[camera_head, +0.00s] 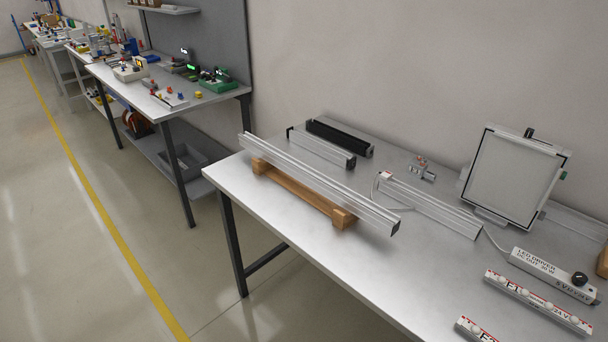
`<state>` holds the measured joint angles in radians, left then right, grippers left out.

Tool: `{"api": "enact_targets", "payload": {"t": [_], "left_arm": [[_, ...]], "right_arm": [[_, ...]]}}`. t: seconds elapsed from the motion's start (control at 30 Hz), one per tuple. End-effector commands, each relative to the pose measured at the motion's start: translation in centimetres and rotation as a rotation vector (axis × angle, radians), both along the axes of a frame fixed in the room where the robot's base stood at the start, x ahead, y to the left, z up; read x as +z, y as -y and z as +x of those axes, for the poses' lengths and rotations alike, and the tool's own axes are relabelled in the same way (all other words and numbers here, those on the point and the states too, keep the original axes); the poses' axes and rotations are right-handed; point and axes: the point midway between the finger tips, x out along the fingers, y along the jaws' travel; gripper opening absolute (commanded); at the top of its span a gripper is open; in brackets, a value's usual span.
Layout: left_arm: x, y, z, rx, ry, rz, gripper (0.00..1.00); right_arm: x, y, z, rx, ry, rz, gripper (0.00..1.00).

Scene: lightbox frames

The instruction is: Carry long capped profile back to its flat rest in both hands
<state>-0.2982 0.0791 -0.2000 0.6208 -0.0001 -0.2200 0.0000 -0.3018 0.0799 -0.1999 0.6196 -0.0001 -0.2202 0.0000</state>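A long silver capped profile (318,181) lies slanting near the left front of the metal table, with a dark cap (395,229) on its near right end. A wooden rest (299,193) with a raised block at each end runs along and under it. The profile overlaps the rest's blocks in the picture and appears to lie across them; exact contact is hard to tell. Both ends of the profile reach past the rest. Neither of my grippers shows in the head view.
Behind lie a shorter silver profile (322,149) and a black bar (339,138). To the right are another profile (430,207) with a cable, a framed panel (514,178), an LED driver (553,275) and labelled strips (537,302). The table's front middle is bare.

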Motion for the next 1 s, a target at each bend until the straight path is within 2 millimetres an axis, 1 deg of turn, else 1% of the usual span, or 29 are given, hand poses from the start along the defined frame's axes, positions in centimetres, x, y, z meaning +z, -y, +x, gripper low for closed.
{"api": "enact_targets", "payload": {"t": [0.3,0.33,0.37,0.4,0.43,0.67,0.73,0.77,1.0], "left_arm": [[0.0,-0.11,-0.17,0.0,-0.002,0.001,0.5],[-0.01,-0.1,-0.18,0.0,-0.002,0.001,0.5],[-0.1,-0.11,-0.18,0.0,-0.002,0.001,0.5],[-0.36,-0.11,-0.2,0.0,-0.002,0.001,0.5],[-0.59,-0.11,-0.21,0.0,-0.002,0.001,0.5],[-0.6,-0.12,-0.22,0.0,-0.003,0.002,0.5],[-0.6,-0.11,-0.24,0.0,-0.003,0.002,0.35],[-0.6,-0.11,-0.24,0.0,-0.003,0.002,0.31],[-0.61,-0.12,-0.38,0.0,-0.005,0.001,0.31]], "right_arm": [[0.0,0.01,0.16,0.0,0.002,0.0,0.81],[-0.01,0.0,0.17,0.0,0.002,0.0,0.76],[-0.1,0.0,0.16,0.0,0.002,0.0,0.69],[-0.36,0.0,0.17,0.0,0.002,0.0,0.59],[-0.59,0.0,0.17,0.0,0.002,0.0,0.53],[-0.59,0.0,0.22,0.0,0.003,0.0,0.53],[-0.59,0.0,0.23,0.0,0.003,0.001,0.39],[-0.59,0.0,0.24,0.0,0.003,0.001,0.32],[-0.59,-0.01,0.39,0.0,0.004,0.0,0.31]]}}
